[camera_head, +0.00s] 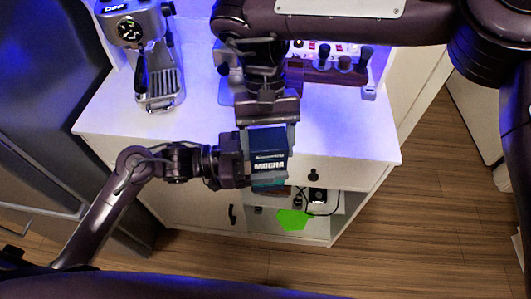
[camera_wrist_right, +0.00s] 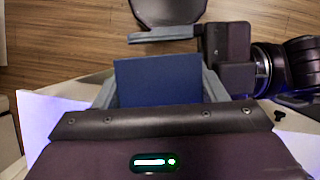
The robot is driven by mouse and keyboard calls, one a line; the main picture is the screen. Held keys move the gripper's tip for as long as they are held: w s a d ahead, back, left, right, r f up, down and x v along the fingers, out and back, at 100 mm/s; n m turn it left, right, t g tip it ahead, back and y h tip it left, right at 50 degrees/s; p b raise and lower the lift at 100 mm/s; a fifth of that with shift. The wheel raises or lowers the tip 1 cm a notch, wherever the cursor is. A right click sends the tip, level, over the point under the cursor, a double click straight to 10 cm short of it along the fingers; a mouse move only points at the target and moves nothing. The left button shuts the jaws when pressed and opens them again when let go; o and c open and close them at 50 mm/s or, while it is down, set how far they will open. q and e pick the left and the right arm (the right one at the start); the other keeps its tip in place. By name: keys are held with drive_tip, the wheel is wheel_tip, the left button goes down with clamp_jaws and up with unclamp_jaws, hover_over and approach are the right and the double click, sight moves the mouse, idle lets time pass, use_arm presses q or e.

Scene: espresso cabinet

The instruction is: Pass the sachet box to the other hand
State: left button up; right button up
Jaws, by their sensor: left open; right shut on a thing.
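The sachet box (camera_head: 268,150) is a dark blue box with white "MOCHA" lettering, held in the air in front of the cabinet's counter edge. My right gripper (camera_head: 267,138) reaches down from above and is shut on it. In the right wrist view the plain blue face of the box (camera_wrist_right: 158,80) sits between the two grey fingers. My left gripper (camera_head: 264,172) comes in from the left at the lower part of the box and is open. In the right wrist view one left finger (camera_wrist_right: 165,35) extends across beyond the box's far end. The other left finger is hidden.
A silver espresso machine (camera_head: 148,55) stands at the counter's back left. A rack with dark-handled tools (camera_head: 338,62) stands at the back right, partly behind my right arm. The white counter (camera_head: 345,130) has free room. A green item (camera_head: 293,220) lies in the open lower shelf.

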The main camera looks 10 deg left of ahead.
use_arm(q)
drive_tip(key=shift+c, duration=0.3)
drive_tip(key=c, duration=1)
drive_tip(key=shift+c, duration=0.3)
use_arm(e)
drive_tip(key=o, duration=1.4)
drive_tip(key=shift+a, duration=0.1)
use_arm(q)
drive_tip(key=shift+d, duration=0.1)
use_arm(e)
drive_tip(key=shift+s+a, duration=0.1)
drive_tip(key=shift+s, duration=0.05)
